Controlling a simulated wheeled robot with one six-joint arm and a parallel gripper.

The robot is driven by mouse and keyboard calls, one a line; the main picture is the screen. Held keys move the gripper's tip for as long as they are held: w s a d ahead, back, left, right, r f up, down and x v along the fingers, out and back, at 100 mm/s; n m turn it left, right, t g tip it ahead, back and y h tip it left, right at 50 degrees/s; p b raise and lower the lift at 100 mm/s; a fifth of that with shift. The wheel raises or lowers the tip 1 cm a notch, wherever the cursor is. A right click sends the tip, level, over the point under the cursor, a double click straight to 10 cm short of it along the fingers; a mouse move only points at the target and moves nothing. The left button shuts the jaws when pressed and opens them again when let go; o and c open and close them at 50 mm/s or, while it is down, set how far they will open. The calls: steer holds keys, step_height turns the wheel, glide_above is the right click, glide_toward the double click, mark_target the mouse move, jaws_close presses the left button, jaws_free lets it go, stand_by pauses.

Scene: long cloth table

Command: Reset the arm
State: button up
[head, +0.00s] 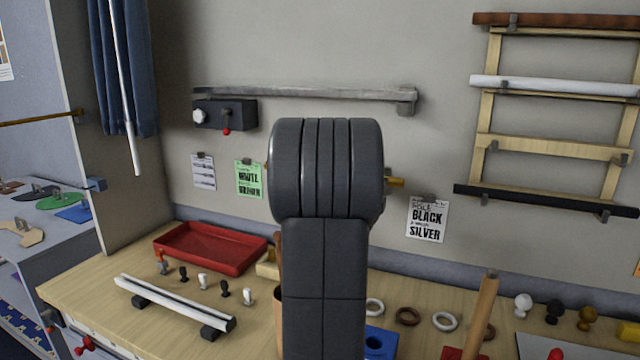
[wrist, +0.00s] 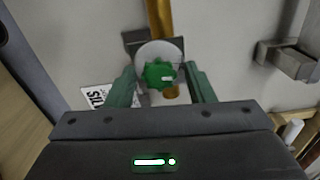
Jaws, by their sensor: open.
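My gripper (wrist: 162,88) shows in the wrist view with its two green fingers apart. A green scalloped knob (wrist: 158,74) on a pale round disc (wrist: 150,52) is seen between the fingertips, with gaps to both fingers. I cannot tell how far beyond the tips it is. A gold rod (wrist: 160,18) runs up behind the disc at a dark wall bracket (wrist: 131,40). In the head view my raised arm blocks the middle, and my gripper is hidden behind it. A short gold end (head: 396,182) sticks out to its right.
A wooden bench (head: 90,290) runs along the wall, with a red tray (head: 210,247), a white rail (head: 175,303), several small pegs, rings (head: 445,321) and an upright wooden rod (head: 481,315). A metal rail (head: 310,93) and a wooden rack (head: 555,145) are on the wall.

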steer(key=m+p, duration=0.5)
steer(key=m, duration=1)
steer(key=shift+a, duration=0.1)
stand_by(0.3)
steer(key=shift+f+m+p, duration=0.2)
steer(key=shift+m+p, duration=0.1)
steer(key=shift+p, duration=0.05)
